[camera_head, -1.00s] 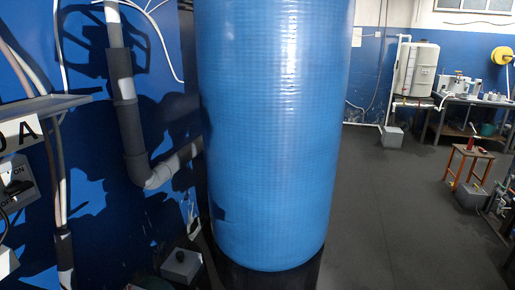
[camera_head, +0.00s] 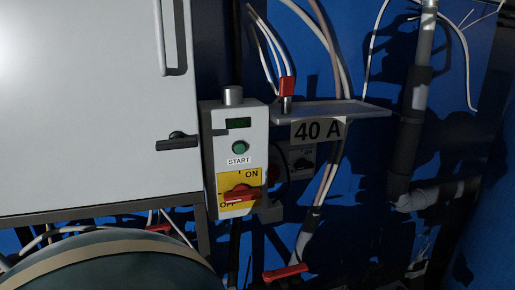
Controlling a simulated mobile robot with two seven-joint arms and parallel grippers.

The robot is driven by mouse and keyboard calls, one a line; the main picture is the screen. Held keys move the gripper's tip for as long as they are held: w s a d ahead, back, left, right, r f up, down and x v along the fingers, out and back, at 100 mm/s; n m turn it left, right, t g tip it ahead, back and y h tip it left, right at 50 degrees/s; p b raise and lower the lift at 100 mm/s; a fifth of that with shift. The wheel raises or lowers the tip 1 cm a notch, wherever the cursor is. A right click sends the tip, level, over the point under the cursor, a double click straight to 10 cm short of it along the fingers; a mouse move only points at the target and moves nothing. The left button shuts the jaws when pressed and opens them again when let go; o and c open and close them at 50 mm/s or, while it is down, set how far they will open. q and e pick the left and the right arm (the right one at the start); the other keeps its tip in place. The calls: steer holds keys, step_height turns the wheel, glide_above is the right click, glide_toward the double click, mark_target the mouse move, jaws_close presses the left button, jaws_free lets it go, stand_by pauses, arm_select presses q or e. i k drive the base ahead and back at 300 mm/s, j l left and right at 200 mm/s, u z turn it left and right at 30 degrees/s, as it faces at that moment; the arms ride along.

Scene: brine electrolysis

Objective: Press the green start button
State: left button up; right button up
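The green start button (camera_head: 239,147) is a small round button on the front of a light grey control box (camera_head: 222,180). The word START is printed below it, and a small dark display with green digits (camera_head: 238,123) sits above it. Lower on the box is a red rotary switch (camera_head: 240,194) on a yellow plate marked ON and OFF. Neither of my grippers shows in the head view, and nothing covers the button.
A large white cabinet (camera_head: 90,110) with a black latch (camera_head: 177,141) stands left of the box. A grey shelf (camera_head: 345,111) with a red-handled item (camera_head: 287,88) and a "40 A" label juts out at right. Grey pipes run along the blue wall. A rounded dark vessel (camera_head: 110,265) is at lower left.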

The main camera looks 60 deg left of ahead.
mark_target(239, 148)
steer(key=u, duration=1.9)
